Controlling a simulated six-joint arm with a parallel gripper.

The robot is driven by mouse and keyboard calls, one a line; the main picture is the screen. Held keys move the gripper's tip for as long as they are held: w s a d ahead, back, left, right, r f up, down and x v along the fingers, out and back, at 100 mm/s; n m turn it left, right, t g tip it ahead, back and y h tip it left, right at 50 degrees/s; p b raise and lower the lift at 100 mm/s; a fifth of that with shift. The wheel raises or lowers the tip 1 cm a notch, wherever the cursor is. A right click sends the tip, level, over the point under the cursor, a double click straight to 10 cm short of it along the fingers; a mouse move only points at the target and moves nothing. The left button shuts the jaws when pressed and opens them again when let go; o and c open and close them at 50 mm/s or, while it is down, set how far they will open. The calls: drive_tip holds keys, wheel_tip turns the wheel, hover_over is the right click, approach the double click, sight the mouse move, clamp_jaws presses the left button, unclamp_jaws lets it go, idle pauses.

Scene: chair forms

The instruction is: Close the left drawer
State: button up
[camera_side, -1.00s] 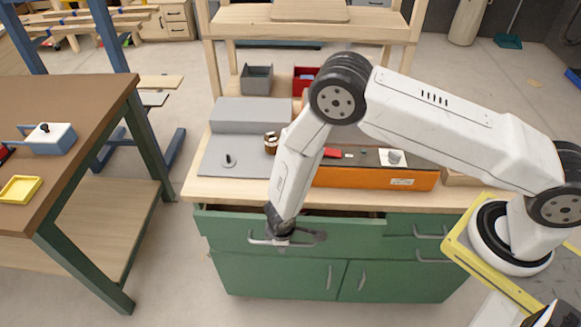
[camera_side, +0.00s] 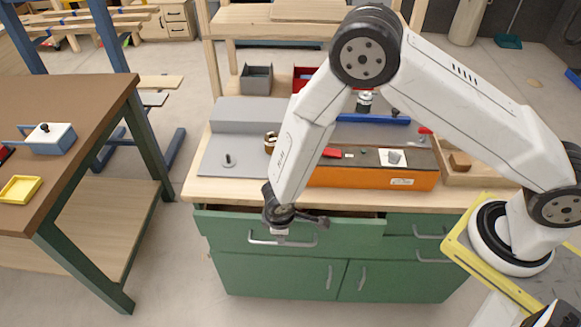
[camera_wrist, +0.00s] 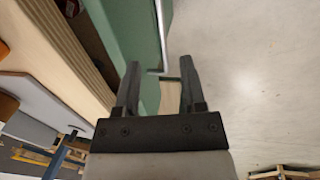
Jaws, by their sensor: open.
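The left drawer (camera_side: 350,229) of the green cabinet is partly pulled out, with a dark gap behind its front in the side view. Its metal bar handle (camera_side: 300,241) runs across the front. My gripper (camera_side: 279,231) hangs just above the handle at the drawer front. In the wrist view my gripper (camera_wrist: 161,65) is open, with nothing between its fingers. There the green drawer front (camera_wrist: 130,25) and the pale handle (camera_wrist: 160,30) lie ahead of the fingers. Contact with the handle cannot be told.
The worktop above carries a grey board (camera_side: 220,165), an orange case (camera_side: 365,177) and a wooden tray (camera_side: 455,178). Right-hand drawers (camera_side: 415,225) look shut. A brown table (camera_side: 70,110) stands at the left. The floor before the cabinet is clear.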

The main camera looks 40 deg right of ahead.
sight(300, 244)
idle(0.4)
drive_tip(key=s+d+f+h, duration=0.1)
drive_tip(key=f+h, duration=0.1)
drive_tip(key=s+f+t+h, duration=0.1)
drive_tip(key=s+f+h, duration=0.1)
drive_tip(key=s+d+f+n+t+h, duration=0.1)
drive_tip(key=f+h, duration=0.1)
drive_tip(key=shift+s+d, duration=0.2)
drive_tip(key=shift+d, duration=0.15)
drive_tip(key=shift+f+t+h, duration=0.3)
drive_tip(key=shift+f+t, duration=0.05)
drive_tip(key=shift+t, duration=0.35)
drive_tip(key=shift+f+n+t, duration=0.2)
drive_tip(key=shift+n+t, duration=0.2)
drive_tip(key=shift+t, duration=0.3)
drive_tip(key=shift+a+f+t+h, duration=0.2)
drive_tip(key=shift+a+t+h, duration=0.2)
drive_tip(key=shift+t, duration=0.6)
drive_tip(key=a+t+y, duration=0.1)
drive_tip(key=t, duration=0.1)
drive_tip(key=a+n+t+y, duration=0.1)
drive_tip(key=t, duration=0.1)
drive_tip(key=a+f+n+t+y, duration=0.1)
drive_tip(key=a+t, duration=0.1)
drive_tip(key=shift+s, duration=0.35)
